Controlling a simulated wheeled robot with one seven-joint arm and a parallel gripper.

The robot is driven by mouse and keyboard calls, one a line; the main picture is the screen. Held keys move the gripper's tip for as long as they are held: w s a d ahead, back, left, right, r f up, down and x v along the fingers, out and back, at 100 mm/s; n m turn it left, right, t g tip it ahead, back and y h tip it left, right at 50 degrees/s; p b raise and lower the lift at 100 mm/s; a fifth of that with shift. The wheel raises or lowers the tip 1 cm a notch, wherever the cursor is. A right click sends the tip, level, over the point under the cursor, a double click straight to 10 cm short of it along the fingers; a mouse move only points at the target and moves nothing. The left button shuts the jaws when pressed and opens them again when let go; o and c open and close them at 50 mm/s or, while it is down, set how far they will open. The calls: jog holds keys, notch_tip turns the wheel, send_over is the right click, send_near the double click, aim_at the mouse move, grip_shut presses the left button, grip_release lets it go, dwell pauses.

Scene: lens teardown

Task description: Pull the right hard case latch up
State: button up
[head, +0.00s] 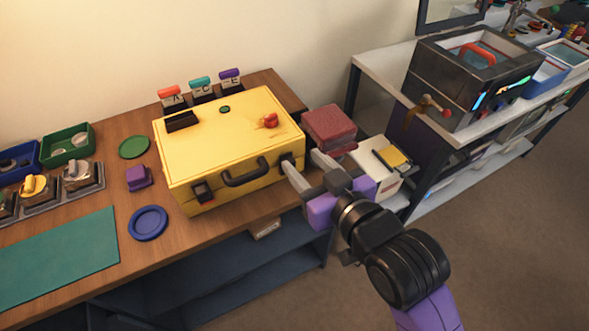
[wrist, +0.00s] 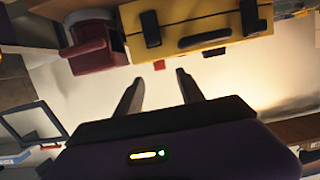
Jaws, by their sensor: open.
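The yellow hard case (head: 215,140) lies closed on the wooden bench, with a dark handle (head: 245,174) on its front. The right latch (head: 286,160) is a small dark piece right of the handle, partly hidden by a finger. It shows more clearly in the wrist view (wrist: 150,29). Whether it is up or down is hard to tell. The left latch (head: 202,192) is on the other side of the handle. My gripper (head: 300,161) is open and empty at the case's front right corner. In the wrist view its fingertips (wrist: 159,76) appear apart from the latch.
A maroon box (head: 330,127) stands right of the case, close behind my gripper. A white box with a yellow top (head: 379,165) is farther right. A blue round dish (head: 148,223) and a purple block (head: 138,178) lie left of the case. The floor in front is clear.

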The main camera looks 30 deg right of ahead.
jog(key=shift+g, duration=0.7)
jog(key=w+f, duration=0.6)
jog(key=shift+d, duration=0.1)
jog(key=shift+c, duration=0.4)
grip_shut()
dwell(0.6)
